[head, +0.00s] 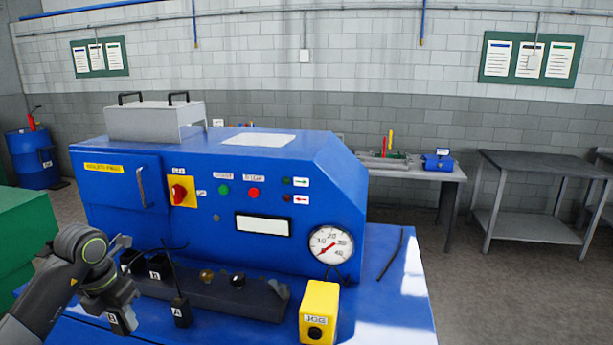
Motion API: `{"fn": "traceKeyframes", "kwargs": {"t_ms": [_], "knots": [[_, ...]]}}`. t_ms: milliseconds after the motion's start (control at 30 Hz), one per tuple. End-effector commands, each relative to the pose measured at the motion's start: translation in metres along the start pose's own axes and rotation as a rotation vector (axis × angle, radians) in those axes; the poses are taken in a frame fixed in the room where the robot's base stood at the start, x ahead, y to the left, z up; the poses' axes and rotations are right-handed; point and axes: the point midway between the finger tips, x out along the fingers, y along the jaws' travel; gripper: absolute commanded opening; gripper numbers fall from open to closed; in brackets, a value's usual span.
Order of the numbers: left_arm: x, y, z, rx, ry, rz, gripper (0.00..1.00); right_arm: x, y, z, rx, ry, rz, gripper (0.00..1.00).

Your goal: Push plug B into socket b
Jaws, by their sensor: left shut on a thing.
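My left gripper (118,297) comes in from the left and is shut on a black plug, plug B (122,320), whose small white label appears to read B. It holds the plug low, at the front left of a dark socket strip (188,289). The strip has a brassy round socket (206,275) and a dark round one (238,279) in its middle and right. Two black plug-like bodies (155,266) stand at its left end, one with a white label. Which socket is b cannot be read. My right gripper is not in view.
A black plug labelled A (181,312) with a thin cable is just right of the held plug. A yellow JOG box (319,311) stands farther right on the blue bench (385,308). The blue machine (225,195) rises behind the strip. A loose black cable (391,254) lies at right.

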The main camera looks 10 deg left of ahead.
Motion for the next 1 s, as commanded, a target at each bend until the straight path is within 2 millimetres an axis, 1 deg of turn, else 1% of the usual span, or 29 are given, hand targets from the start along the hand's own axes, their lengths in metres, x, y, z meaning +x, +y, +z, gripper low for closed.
{"fn": "traceKeyframes", "kwargs": {"t_ms": [33,233,300,500,633,1000], "knots": [[0.009,0.0,-0.001,0.0,-0.001,0.0,0.01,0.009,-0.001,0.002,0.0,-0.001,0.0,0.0],[0.028,0.0,-0.004,0.0,-0.001,0.0,0.01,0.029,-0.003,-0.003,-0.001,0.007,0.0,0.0],[0.039,0.0,-0.006,0.0,0.0,0.0,0.01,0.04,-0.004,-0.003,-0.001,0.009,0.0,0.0],[0.069,0.0,-0.01,0.0,-0.001,0.0,0.01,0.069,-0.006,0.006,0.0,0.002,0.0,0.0],[0.074,0.0,-0.011,0.0,-0.001,0.0,0.01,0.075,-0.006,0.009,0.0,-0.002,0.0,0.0],[0.073,0.0,-0.011,0.0,-0.001,0.0,0.01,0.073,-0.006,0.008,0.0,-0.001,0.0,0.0]]}}
